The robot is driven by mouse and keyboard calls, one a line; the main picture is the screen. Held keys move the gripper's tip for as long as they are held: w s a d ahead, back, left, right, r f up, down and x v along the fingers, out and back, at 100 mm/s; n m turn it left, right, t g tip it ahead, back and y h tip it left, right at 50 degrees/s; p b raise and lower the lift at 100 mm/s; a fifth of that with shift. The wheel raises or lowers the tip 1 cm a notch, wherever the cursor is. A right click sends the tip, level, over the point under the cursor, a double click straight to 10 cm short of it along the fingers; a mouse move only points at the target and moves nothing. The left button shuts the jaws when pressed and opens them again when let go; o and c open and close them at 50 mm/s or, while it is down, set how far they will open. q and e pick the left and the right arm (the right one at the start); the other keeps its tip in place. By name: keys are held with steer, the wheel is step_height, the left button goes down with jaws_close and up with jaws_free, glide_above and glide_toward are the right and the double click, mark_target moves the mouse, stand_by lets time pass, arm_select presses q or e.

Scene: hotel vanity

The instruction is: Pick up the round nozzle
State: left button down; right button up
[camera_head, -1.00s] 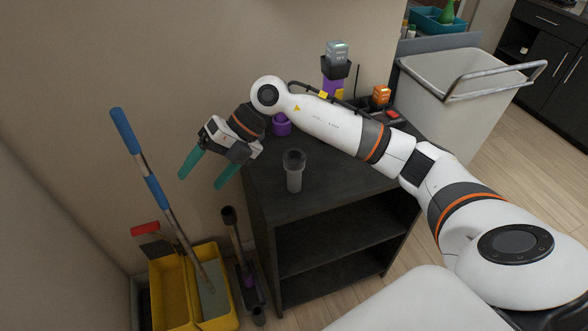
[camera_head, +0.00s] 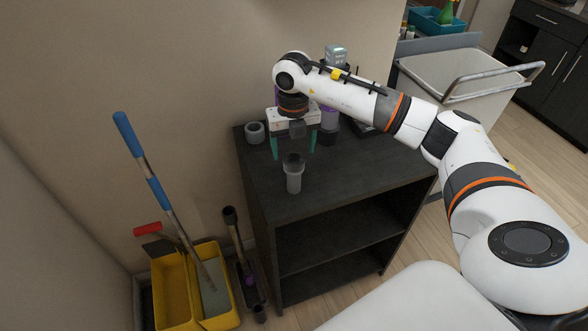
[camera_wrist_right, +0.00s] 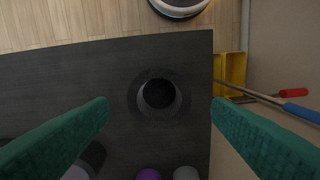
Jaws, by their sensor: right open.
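An upright grey tube with a dark, flared round mouth, apparently the round nozzle (camera_head: 294,183), stands on the dark cabinet top (camera_head: 350,170) near its front left part. In the right wrist view the nozzle (camera_wrist_right: 158,75) is seen from above, centred between the fingers. My right gripper (camera_head: 292,150) points down, its green fingers spread, just behind and above the nozzle in the head view. Nothing is between the fingertips that I can see held. In the wrist view my right gripper (camera_wrist_right: 161,104) shows both fingers apart. My left gripper is not in view.
A grey ring-like piece (camera_head: 255,133) sits at the cabinet's back left. A purple-and-grey item (camera_head: 329,118) stands behind the gripper. A yellow bucket (camera_head: 177,290) with a blue-handled mop stands left of the cabinet; a grey bin (camera_head: 450,90) stands right.

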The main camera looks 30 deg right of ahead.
mark_target(294, 158)
step_height(294, 158, down, 4)
steer(key=shift+s+f+p, duration=0.15)
steer(key=shift+f+p, duration=0.1)
steer(key=shift+p, duration=0.65)
steer(key=shift+f, duration=0.2)
steer(key=c, duration=1.1)
